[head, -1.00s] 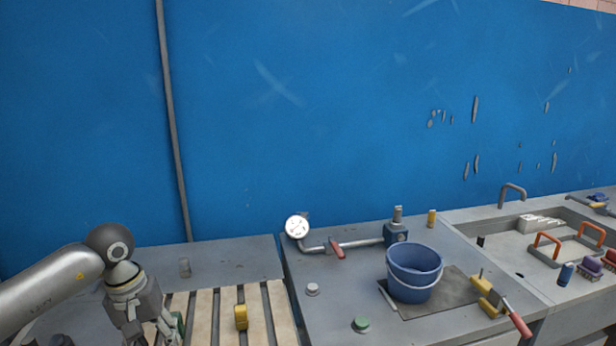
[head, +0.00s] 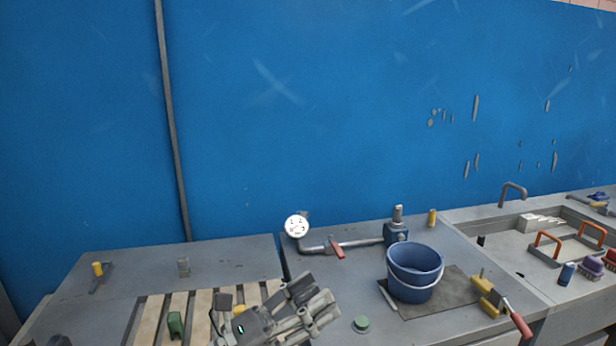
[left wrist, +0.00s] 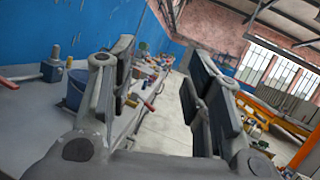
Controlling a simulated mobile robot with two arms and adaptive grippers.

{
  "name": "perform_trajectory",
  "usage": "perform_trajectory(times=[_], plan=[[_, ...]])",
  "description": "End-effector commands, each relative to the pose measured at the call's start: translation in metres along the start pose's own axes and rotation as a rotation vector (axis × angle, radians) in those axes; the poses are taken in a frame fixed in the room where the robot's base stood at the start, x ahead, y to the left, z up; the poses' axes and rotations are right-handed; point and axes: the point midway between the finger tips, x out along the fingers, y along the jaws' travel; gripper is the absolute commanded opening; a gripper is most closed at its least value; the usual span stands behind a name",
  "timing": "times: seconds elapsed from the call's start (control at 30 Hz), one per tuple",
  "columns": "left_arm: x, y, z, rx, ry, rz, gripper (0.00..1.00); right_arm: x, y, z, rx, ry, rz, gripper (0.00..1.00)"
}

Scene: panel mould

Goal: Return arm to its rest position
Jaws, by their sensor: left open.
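My left gripper (head: 318,297) is low in the head view, in front of the bench near the right end of the slatted wooden rack (head: 205,302). It is turned sideways with its fingers toward the right. In the left wrist view its two fingers (left wrist: 160,75) stand wide apart with nothing between them, only floor and bench beyond. It is open and empty. My right gripper is in neither view. The gripper and wrist cover part of the rack and the bench front.
A blue bucket (head: 414,273) stands on a dark mat right of the gripper, with a green button (head: 361,324) between. A pipe with a gauge (head: 297,226) lies behind. A green block (head: 175,325) is on the rack. A yellow-topped piece (head: 98,269) is at far left.

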Motion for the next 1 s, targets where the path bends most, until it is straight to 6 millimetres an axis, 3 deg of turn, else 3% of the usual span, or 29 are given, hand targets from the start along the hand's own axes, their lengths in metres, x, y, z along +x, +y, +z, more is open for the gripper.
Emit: perform_trajectory(times=[0.1, 0.2, 0.3, 0.43, 0.6, 0.7, 0.87, 0.9, 1.0], plan=[[-0.023, 0.033, 0.011, -0.402, -0.178, 0.24, 0.45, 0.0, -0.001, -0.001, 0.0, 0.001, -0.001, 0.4], [-0.058, 0.066, 0.004, -0.735, -0.328, 0.445, 0.45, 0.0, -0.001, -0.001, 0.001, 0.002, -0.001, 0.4], [-0.103, 0.092, -0.02, -1.055, -0.481, 0.656, 0.45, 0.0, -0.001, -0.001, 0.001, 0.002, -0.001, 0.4], [-0.175, 0.105, -0.07, -1.447, -0.697, 0.946, 0.45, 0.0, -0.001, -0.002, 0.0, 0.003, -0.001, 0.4], [-0.269, 0.077, -0.144, -1.853, -0.997, 1.342, 0.45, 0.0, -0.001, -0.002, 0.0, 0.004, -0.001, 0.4], [-0.308, 0.047, -0.176, -1.997, -1.145, 1.538, 0.45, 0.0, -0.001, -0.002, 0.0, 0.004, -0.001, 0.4], [-0.354, -0.003, -0.208, -2.123, -1.344, 1.803, 0.45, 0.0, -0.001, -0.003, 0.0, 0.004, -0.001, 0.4], [-0.363, -0.015, -0.214, 2.118, 1.373, -1.84, 0.45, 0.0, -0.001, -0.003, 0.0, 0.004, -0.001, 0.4], [-0.384, -0.046, -0.225, 1.941, 1.34, -1.797, 0.45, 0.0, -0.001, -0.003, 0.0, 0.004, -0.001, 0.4]])
